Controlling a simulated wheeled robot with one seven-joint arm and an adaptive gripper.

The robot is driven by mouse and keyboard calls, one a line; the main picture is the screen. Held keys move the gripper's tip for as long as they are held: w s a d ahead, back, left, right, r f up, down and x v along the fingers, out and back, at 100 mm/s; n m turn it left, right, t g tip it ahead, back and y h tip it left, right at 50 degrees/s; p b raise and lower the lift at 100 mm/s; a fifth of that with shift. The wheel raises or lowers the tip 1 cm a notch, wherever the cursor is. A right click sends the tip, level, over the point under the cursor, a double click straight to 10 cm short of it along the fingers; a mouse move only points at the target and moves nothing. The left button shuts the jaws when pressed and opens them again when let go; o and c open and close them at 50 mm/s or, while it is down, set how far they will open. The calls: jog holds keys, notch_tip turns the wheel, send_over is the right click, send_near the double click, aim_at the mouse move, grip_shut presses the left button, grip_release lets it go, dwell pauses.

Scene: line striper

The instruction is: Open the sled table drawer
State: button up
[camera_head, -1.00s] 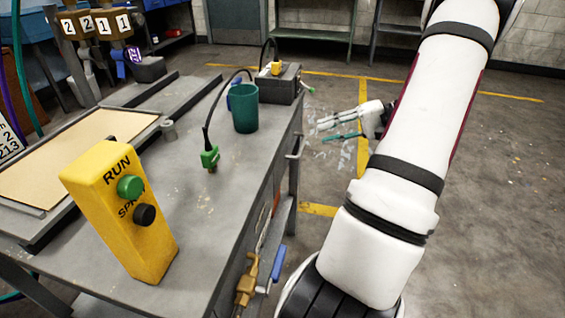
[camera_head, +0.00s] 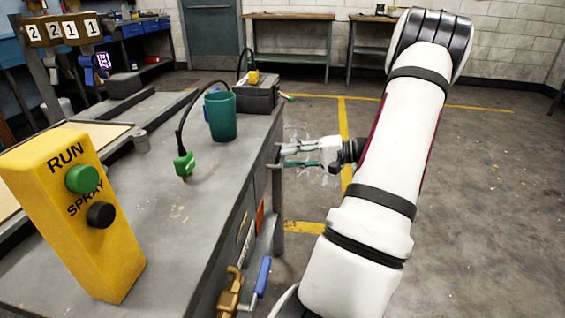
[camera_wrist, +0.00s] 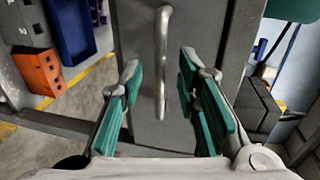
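The sled table (camera_head: 168,185) is a grey metal bench on the left in the head view. In the wrist view the drawer front (camera_wrist: 140,112) is a grey panel with a metal bar handle (camera_wrist: 162,50) running up and down the picture. My gripper (camera_head: 290,156) is level with the table's right side in the head view. In the wrist view my gripper (camera_wrist: 162,88) is open, its green-padded fingers on either side of the handle. Neither finger appears to touch the handle. The drawer looks shut.
A yellow RUN/SPRAY box (camera_head: 70,215), a green cup (camera_head: 221,116), a green plug (camera_head: 184,164) and a dark box (camera_head: 257,95) stand on the table. A brass valve with a blue lever (camera_head: 262,277) juts from the table's near side. The floor (camera_head: 480,200) right of my arm is clear.

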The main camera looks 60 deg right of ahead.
jog(key=shift+b+x, duration=0.3)
jog(key=shift+x, duration=1.15)
grip_shut()
